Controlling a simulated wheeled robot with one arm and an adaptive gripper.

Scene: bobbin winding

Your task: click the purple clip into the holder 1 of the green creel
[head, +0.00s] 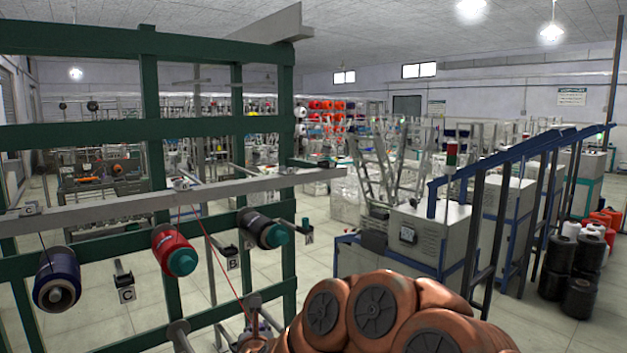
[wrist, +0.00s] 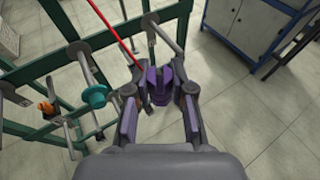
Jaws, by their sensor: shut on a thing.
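My gripper (wrist: 160,92) is shut on the purple clip (wrist: 159,85), held between its fingertips in the wrist view. A red thread runs from the upper left to the clip. The green creel (head: 150,130) fills the left of the head view, and its green bars (wrist: 55,65) cross the left of the wrist view. A grey rod (wrist: 166,38) with a small end plate stands just beyond the clip, apart from it as far as I can tell. No number 1 is readable on any holder. In the head view my gripper is low in the middle, mostly hidden by my arm.
On the creel hang a navy bobbin (head: 57,279), a red bobbin (head: 173,250) and a dark bobbin with a teal end (head: 262,228). A teal-collared rod (wrist: 94,96) is left of my gripper. A blue-grey cabinet (wrist: 243,28) stands beyond; open floor lies right.

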